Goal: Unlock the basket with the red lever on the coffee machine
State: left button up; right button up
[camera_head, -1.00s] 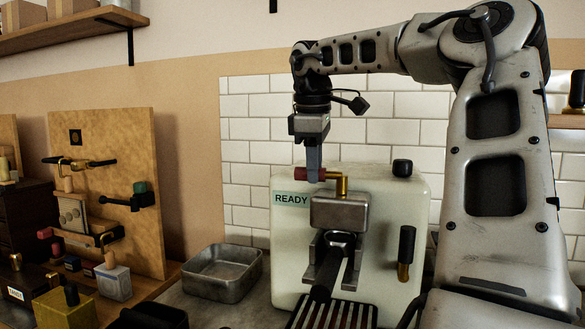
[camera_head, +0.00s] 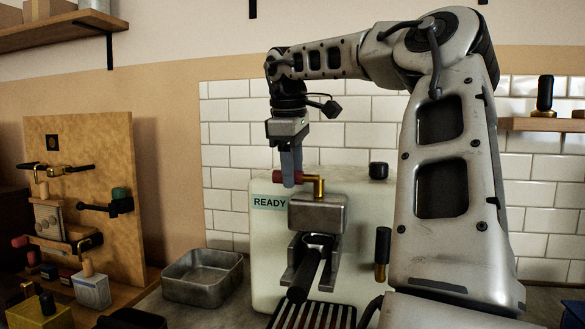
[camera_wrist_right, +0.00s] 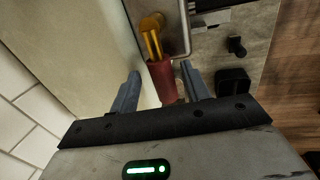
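The coffee machine (camera_head: 268,240) is a cream box with a READY label. The lever has a red grip (camera_head: 276,177) on a gold arm and points left above the metal group head (camera_head: 318,213). The basket (camera_head: 312,262), with a dark handle, sits under the group head, its handle pointing toward me. My right gripper (camera_head: 291,184) points down at the red grip. In the right wrist view, the red grip (camera_wrist_right: 162,80) lies between the two fingers of my right gripper (camera_wrist_right: 160,85), with gaps on both sides; the gripper is open. My left gripper is not in view.
A metal tray (camera_head: 203,280) stands left of the machine. A black-and-gold handle (camera_head: 382,254) is on the machine's right front. A slatted drip grate (camera_head: 312,316) lies below the basket. A wooden board (camera_head: 85,190) with fittings stands at left. My right arm covers the right side.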

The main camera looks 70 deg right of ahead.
pick_arm(q)
jog(key=p, duration=0.1)
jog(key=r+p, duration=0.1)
jog(key=p, duration=0.1)
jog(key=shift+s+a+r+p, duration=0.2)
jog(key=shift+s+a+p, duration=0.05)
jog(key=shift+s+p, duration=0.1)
pick_arm(e)
jog(key=a+r, duration=0.3)
jog(key=r, duration=1.2)
jog(key=shift+s+r, duration=0.2)
jog(key=shift+r, duration=0.1)
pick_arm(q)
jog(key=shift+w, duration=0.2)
pick_arm(e)
jog(key=shift+a, duration=0.1)
